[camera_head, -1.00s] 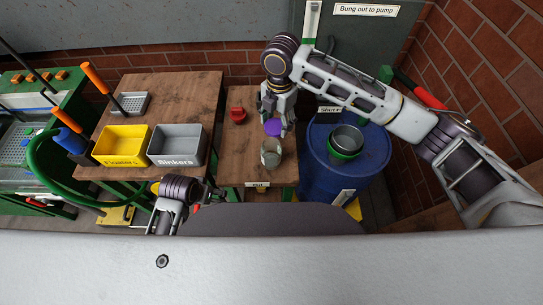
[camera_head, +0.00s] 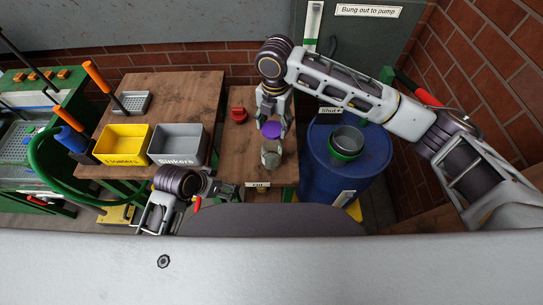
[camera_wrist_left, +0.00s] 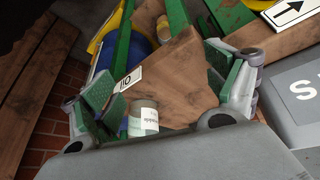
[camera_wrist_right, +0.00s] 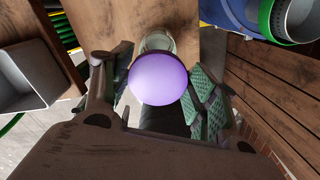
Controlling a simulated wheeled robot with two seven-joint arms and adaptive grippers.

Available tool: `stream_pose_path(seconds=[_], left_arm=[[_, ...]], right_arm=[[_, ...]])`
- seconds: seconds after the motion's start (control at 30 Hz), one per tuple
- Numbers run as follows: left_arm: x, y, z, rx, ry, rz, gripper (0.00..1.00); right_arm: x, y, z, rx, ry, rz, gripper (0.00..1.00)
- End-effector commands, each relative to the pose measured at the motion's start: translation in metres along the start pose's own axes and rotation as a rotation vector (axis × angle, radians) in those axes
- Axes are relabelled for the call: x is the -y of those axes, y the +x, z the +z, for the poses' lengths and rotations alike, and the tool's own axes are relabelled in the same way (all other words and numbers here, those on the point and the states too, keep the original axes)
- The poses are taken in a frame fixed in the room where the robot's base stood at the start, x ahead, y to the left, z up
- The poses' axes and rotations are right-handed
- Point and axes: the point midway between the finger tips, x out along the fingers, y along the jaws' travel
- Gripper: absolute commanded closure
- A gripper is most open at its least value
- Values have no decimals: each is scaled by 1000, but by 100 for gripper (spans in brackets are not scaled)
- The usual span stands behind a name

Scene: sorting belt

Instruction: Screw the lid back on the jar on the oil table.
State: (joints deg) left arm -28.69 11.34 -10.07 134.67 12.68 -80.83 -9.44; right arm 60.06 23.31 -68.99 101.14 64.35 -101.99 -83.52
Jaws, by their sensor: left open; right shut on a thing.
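The jar (camera_head: 271,156), clear with a pale label, stands upright on the small oil table (camera_head: 240,152), near its front. The purple lid (camera_head: 271,130) is in my right gripper (camera_head: 271,121), which is shut on it just behind or above the jar's mouth; I cannot tell whether they touch. In the right wrist view the lid (camera_wrist_right: 158,78) hides part of the jar (camera_wrist_right: 157,42). My left gripper (camera_head: 232,190) is open and empty near the table's front left. In the left wrist view the jar (camera_wrist_left: 143,118) shows between its fingers.
A red object (camera_head: 238,115) sits at the back left of the oil table. A blue drum (camera_head: 345,178) with a green-and-metal container (camera_head: 346,143) stands to the right. Yellow (camera_head: 123,146) and grey (camera_head: 177,145) bins stand on the table to the left.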

Motion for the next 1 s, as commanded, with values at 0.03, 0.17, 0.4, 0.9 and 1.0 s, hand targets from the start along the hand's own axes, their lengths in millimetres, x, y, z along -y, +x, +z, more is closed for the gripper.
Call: stream_pose_path(seconds=[0.03,0.17,0.4,0.9,1.0], left_arm=[[-4,3,-5,-16,26,20,13],[-16,9,-16,-55,96,76,13],[-39,18,-37,-136,219,180,13],[-78,28,-72,-330,435,377,13],[-82,28,-78,-366,465,407,13]], right_arm=[[0,0,0,0,-2,0,47],[0,0,0,0,-7,0,47],[-1,0,-1,1,-16,-1,47],[-2,0,-2,1,-41,-2,47],[-2,0,-3,1,-45,-2,47]])
